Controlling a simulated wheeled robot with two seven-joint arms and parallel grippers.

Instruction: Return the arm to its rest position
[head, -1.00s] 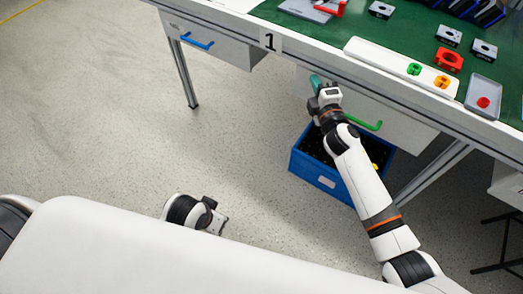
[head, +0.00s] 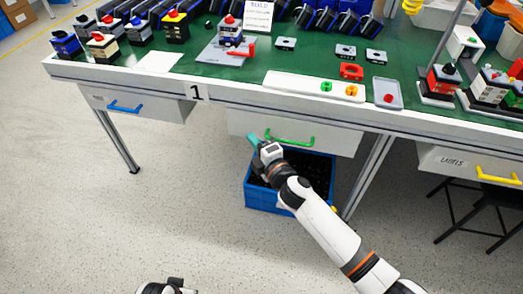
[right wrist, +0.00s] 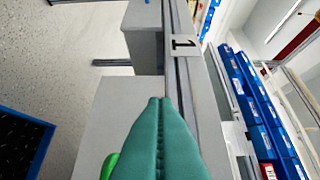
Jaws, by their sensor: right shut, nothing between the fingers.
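My right gripper (head: 254,139) has teal fingers and is raised in front of the workbench's middle drawer (head: 300,132), near its green handle (head: 290,140). In the right wrist view the two teal fingers (right wrist: 160,105) are pressed together with nothing between them. They point along the bench's front edge toward the "1" label (right wrist: 184,43). I cannot tell whether the fingers touch the drawer front. My left arm shows only as a small dark and white piece (head: 165,287) at the bottom edge of the head view. The left gripper's fingers are not visible.
A blue crate (head: 262,197) stands on the floor below my right arm. The green bench top (head: 215,72) carries switch assemblies, a white tray with green and yellow pieces (head: 312,87) and a grey tray with a red button (head: 387,93). Floor at the left is clear.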

